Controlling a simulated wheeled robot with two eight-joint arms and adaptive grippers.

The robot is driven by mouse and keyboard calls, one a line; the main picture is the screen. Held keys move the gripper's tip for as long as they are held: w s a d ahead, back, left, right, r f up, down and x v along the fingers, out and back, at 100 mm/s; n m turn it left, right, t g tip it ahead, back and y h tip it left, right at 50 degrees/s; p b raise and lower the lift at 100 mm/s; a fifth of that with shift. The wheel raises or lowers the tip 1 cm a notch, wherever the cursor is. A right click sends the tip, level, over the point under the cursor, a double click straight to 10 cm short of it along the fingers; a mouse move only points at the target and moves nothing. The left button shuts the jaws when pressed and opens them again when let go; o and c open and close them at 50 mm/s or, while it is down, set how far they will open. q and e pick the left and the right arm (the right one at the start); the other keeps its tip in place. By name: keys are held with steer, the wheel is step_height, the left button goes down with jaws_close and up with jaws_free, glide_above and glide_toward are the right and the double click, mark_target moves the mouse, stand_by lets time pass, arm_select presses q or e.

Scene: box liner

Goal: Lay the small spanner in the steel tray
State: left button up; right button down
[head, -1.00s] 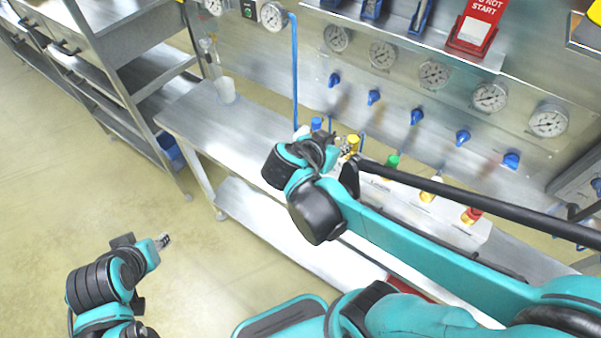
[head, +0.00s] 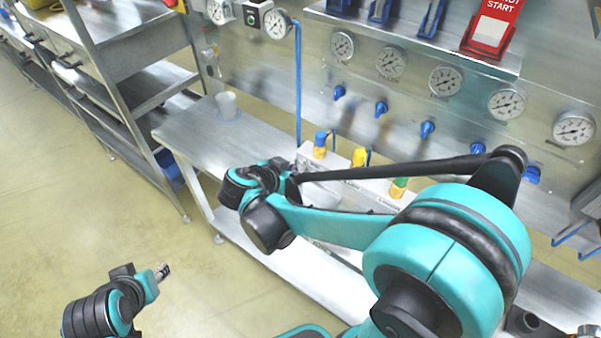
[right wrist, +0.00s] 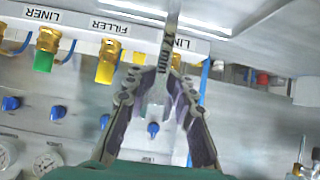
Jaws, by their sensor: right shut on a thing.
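My right gripper (right wrist: 160,85) is shut on a spanner (right wrist: 168,38) marked "17 mm". The spanner points up and away from the fingers in the right wrist view, and its far end runs out at the top edge. In the head view my right gripper (head: 272,172) is over the steel bench, mostly hidden by its own wrist, and the spanner cannot be made out there. My left gripper (head: 161,272) is low at the left over the floor; its fingers are too small to tell apart. I cannot make out a steel tray in either view.
A steel bench (head: 185,125) runs along the gauge panel, with a clear cup (head: 227,104) at its left end. A white manifold with blue (head: 320,142), yellow (head: 359,157) and green (head: 398,187) fittings stands behind my right arm. A shelved steel cart (head: 140,85) is at left.

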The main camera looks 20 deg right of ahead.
steer(key=shift+r, duration=0.15)
steer(key=c, duration=1.8)
jaws_free()
steer(key=shift+f, duration=0.25)
steer(key=o, duration=0.5)
steer(key=shift+o, duration=0.2)
steer(key=shift+r, duration=0.15)
